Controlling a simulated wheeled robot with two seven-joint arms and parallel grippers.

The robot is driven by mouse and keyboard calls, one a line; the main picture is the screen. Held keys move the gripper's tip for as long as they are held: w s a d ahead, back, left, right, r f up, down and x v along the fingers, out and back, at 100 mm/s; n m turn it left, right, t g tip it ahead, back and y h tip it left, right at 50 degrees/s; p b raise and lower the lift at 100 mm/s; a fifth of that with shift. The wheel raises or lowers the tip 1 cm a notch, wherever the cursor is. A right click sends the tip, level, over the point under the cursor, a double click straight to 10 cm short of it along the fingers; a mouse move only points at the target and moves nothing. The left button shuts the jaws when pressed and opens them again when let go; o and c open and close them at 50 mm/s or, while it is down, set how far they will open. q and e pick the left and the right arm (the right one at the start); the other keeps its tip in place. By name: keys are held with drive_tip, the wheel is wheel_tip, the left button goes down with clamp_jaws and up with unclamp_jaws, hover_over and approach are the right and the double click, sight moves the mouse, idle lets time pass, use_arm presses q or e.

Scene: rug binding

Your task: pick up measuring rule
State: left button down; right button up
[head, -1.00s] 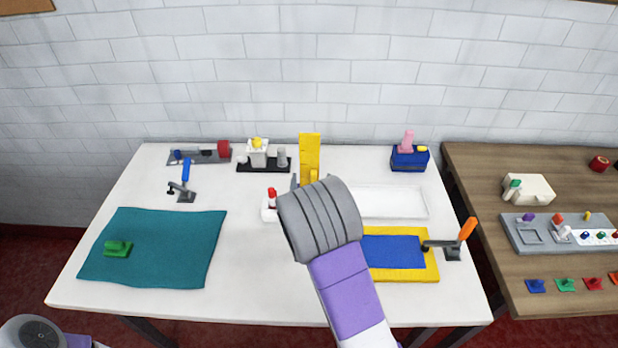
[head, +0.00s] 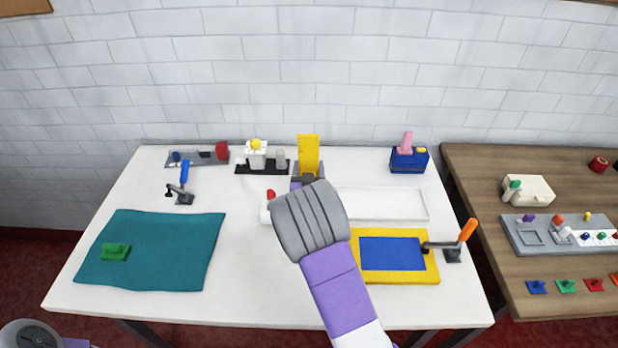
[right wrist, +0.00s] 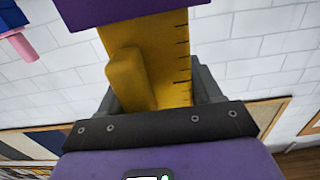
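The measuring rule (head: 308,152) is a yellow upright piece toward the back middle of the white table. In the right wrist view the rule (right wrist: 165,50) shows dark tick marks along one edge and a raised yellow grip block (right wrist: 127,80). My right gripper (head: 308,183) is in front of the rule in the head view and hides its lower part. In the wrist view, its grey fingers (right wrist: 157,95) stand apart on both sides of the rule; no clear closing on it shows. A purple piece (right wrist: 130,8) meets the rule's end.
A white tray (head: 382,216) and a yellow-framed blue pad (head: 432,270) lie right of my right arm. A red-topped white item (head: 266,212) is close to its left. A black-based fixture (head: 262,170) and a blue block (head: 408,160) stand at the back. A teal cloth (head: 180,250) lies left.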

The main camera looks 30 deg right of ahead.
drive_tip(key=c, duration=0.3)
drive_tip(key=shift+r, duration=0.15)
drive_tip(key=shift+c, duration=0.2)
